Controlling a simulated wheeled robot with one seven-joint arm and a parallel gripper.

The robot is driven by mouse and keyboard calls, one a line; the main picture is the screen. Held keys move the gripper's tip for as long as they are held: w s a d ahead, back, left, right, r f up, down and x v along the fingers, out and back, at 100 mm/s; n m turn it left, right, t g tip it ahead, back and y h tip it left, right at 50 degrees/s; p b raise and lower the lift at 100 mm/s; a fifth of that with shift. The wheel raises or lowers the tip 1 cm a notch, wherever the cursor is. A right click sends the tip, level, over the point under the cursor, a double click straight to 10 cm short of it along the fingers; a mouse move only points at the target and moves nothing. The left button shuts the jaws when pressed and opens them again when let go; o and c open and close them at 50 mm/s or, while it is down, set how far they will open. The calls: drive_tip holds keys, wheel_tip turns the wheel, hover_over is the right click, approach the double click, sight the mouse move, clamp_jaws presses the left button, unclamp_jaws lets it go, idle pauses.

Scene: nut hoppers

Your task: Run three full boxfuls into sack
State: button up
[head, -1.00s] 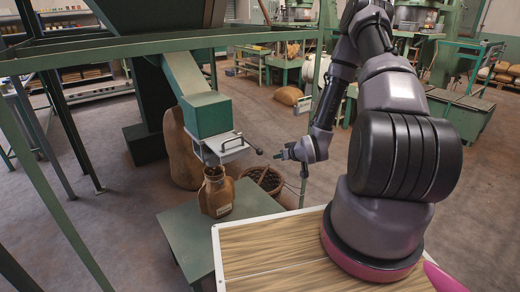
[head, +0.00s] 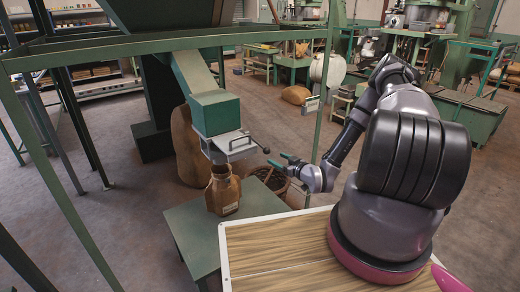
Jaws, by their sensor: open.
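A green box (head: 215,113) sits at the lower end of a sloping green chute (head: 193,74). Under it is a grey metal slide (head: 228,147) with a black handle and a rod ending in a dark knob (head: 266,150). A brown open-mouthed sack (head: 223,194) with a pale label stands upright below the slide, on a green table. What is inside the box and sack cannot be seen. My gripper (head: 281,160) is open and empty, just right of the knob. It appears apart from the knob, though depth is hard to judge.
A basket of dark contents (head: 272,179) stands on the floor behind the gripper. A large brown sack (head: 190,147) stands behind the box. Green frame posts (head: 327,90) rise around the hopper. The green table (head: 188,222) has bare room left of the sack.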

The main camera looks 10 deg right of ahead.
sight(267, 151)
drive_tip(key=shift+n+t+y, duration=0.3)
drive_tip(key=shift+n+t, duration=0.1)
drive_tip(key=shift+t, duration=0.5)
drive_tip(key=x, duration=1)
drive_tip(key=shift+w+a, duration=0.1)
drive_tip(key=shift+w, duration=0.25)
drive_tip(key=shift+c, duration=0.3)
clamp_jaws()
